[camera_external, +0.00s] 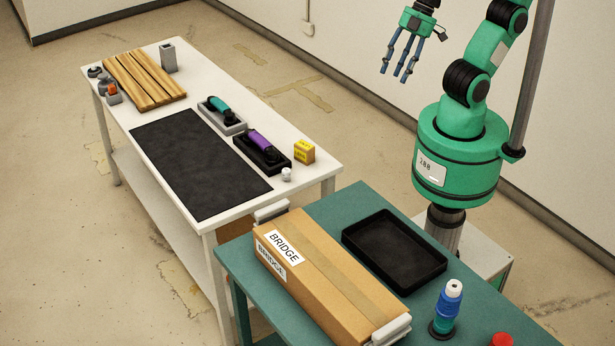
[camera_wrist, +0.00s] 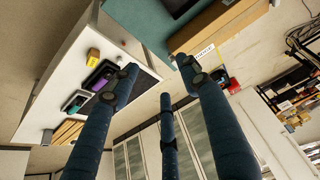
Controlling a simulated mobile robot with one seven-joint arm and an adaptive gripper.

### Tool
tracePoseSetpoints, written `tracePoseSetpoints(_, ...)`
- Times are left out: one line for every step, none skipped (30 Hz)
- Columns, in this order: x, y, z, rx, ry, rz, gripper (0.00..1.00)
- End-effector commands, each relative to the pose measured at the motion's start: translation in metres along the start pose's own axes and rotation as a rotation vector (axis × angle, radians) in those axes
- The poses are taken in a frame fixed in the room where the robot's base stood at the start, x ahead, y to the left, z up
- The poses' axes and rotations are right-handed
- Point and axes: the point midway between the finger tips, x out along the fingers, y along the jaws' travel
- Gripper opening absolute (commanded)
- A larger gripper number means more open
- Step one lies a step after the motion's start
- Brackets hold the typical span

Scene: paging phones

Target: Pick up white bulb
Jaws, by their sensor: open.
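A small white object (camera_external: 286,174), which looks like the white bulb, stands near the right end of the white table (camera_external: 210,215), just in front of a yellow box (camera_external: 304,151) and beside the purple phone (camera_external: 264,145) in its dark cradle. My gripper (camera_external: 400,74) is high in the air to the right of the white table, well away from the bulb. Its three blue fingers are spread open with nothing between them. In the wrist view my gripper (camera_wrist: 160,75) shows the same open fingers, and I cannot clearly make out the bulb there.
A teal phone (camera_external: 218,106) in a grey cradle, a black mat (camera_external: 200,165), a wooden board (camera_external: 145,78) and a grey holder (camera_external: 168,56) share the white table. The green table (camera_external: 350,200) bears a cardboard box (camera_external: 325,275), a black tray (camera_external: 395,250) and a blue bottle (camera_external: 447,308).

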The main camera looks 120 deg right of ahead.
Motion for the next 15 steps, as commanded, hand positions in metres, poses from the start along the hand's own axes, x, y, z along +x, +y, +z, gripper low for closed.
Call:
tracePoseSetpoints(0.008, 0.006, -0.008, -0.008, -0.017, 0.005, 0.46)
tracePoseSetpoints(0.012, 0.009, -0.012, -0.015, -0.027, 0.007, 0.46)
tracePoseSetpoints(0.018, 0.014, -0.019, -0.025, -0.038, 0.01, 0.46)
tracePoseSetpoints(0.023, 0.018, -0.024, -0.033, -0.048, 0.012, 0.46)
tracePoseSetpoints(0.029, 0.022, -0.028, -0.041, -0.058, 0.014, 0.46)
tracePoseSetpoints(0.036, 0.028, -0.035, -0.051, -0.07, 0.017, 0.46)
tracePoseSetpoints(0.042, 0.032, -0.039, -0.061, -0.079, 0.018, 0.46)
tracePoseSetpoints(0.047, 0.037, -0.044, -0.068, -0.087, 0.02, 0.46)
tracePoseSetpoints(0.055, 0.043, -0.049, -0.078, -0.101, 0.021, 0.46)
tracePoseSetpoints(0.061, 0.048, -0.053, -0.088, -0.109, 0.021, 0.46)
tracePoseSetpoints(0.068, 0.052, -0.057, -0.095, -0.12, 0.022, 0.46)
tracePoseSetpoints(0.076, 0.059, -0.062, -0.106, -0.132, 0.022, 0.46)
tracePoseSetpoints(0.083, 0.064, -0.065, -0.114, -0.14, 0.022, 0.46)
tracePoseSetpoints(0.09, 0.069, -0.069, -0.122, -0.15, 0.022, 0.46)
tracePoseSetpoints(0.099, 0.076, -0.072, -0.132, -0.162, 0.021, 0.46)
